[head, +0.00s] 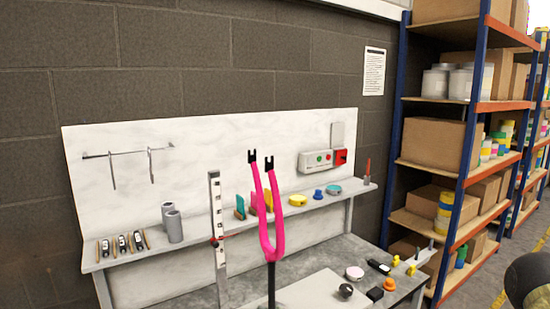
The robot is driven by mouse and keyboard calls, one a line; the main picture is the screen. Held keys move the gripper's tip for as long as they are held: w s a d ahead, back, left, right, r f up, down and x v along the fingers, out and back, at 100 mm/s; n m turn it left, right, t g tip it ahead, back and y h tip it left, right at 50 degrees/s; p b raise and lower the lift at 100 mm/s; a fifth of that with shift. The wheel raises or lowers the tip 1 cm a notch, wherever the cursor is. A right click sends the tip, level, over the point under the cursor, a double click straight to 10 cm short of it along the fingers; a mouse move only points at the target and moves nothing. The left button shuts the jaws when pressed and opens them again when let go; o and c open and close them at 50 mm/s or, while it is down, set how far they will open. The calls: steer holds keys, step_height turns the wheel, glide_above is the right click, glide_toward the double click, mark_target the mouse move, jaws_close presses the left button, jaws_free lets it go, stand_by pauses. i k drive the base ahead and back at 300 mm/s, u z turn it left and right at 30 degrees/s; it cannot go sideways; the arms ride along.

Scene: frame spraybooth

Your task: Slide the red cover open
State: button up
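A grey control box (316,162) with a green and a red button is fixed to the white back panel of the workbench, right of the middle. A grey plate (337,135) is just above. I cannot tell how far the cover is slid. An upright ruler-like post (217,235) stands on the bench with a thin red piece (219,239) across it. My gripper is not in view.
A pink fork (268,215) stands upright in front, left of the control box. The bench shelf (190,236) holds grey cylinders (173,224) and small coloured items. Loose parts lie on the bench top (345,250). A blue-and-orange rack (468,150) with boxes stands at right.

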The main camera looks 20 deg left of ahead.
mark_target(341, 156)
steer(key=u, duration=0.05)
steer(key=i, duration=0.7)
steer(key=z, duration=0.35)
steer(key=i, duration=1.8)
steer(key=u, duration=0.35)
